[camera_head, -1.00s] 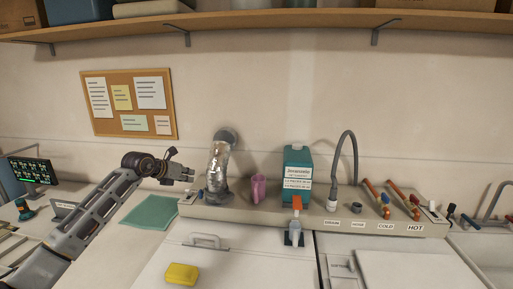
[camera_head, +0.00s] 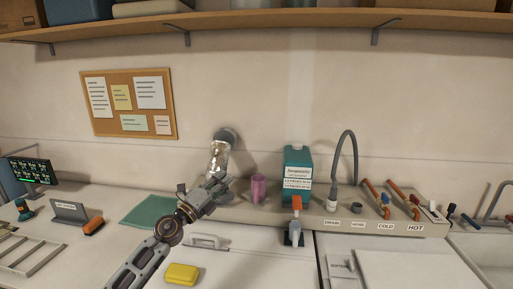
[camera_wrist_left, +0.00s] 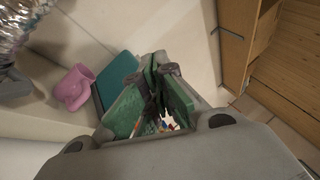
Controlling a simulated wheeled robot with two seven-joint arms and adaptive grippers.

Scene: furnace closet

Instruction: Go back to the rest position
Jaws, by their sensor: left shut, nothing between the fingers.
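My left gripper (camera_head: 216,189) is shut and empty in the head view. It hangs in front of the silver duct and left of the pink cup, above the ledge's front edge. My left arm comes up from the bottom left. The left wrist view shows the gripper's fingers (camera_wrist_left: 158,100) close together at its middle, with green pads. My right gripper is not in view.
A silver duct (camera_head: 219,158), a pink cup (camera_head: 258,188) and a teal box (camera_head: 297,160) stand on the ledge. A yellow sponge (camera_head: 182,274) lies on the white lid below. A shelf (camera_head: 270,19) runs across the top.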

